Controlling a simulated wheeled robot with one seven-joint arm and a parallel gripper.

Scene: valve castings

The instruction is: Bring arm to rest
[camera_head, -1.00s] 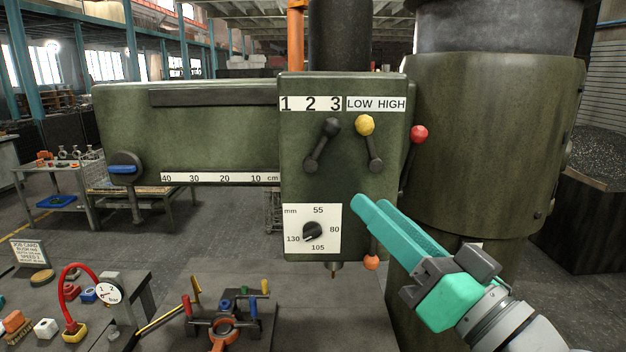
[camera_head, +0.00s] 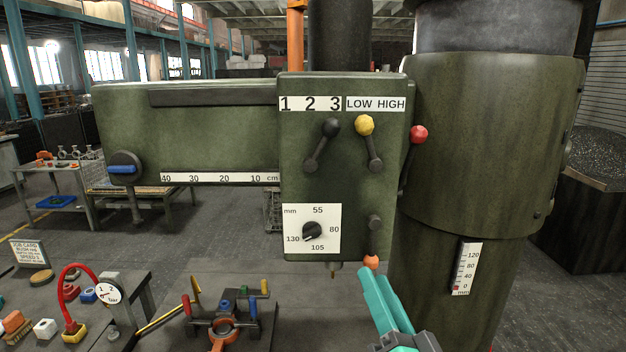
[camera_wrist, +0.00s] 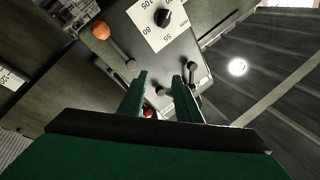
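My gripper (camera_head: 376,285) is at the bottom right of centre in the head view, pointing up towards the green drill head (camera_head: 300,150). Its teal fingers stand apart with nothing between them in the wrist view (camera_wrist: 162,85). Its tips appear just below the orange knob (camera_head: 371,262) in the head view; I cannot tell the exact distance. In the wrist view the orange knob (camera_wrist: 100,30) lies left of the fingers, clear of them. My forearm is out of the head view.
The drill head carries a black-knobbed lever (camera_head: 332,127), a yellow-knobbed lever (camera_head: 365,125), a red knob (camera_head: 418,134) and a dial (camera_head: 312,231). The thick column (camera_head: 485,150) stands at right.

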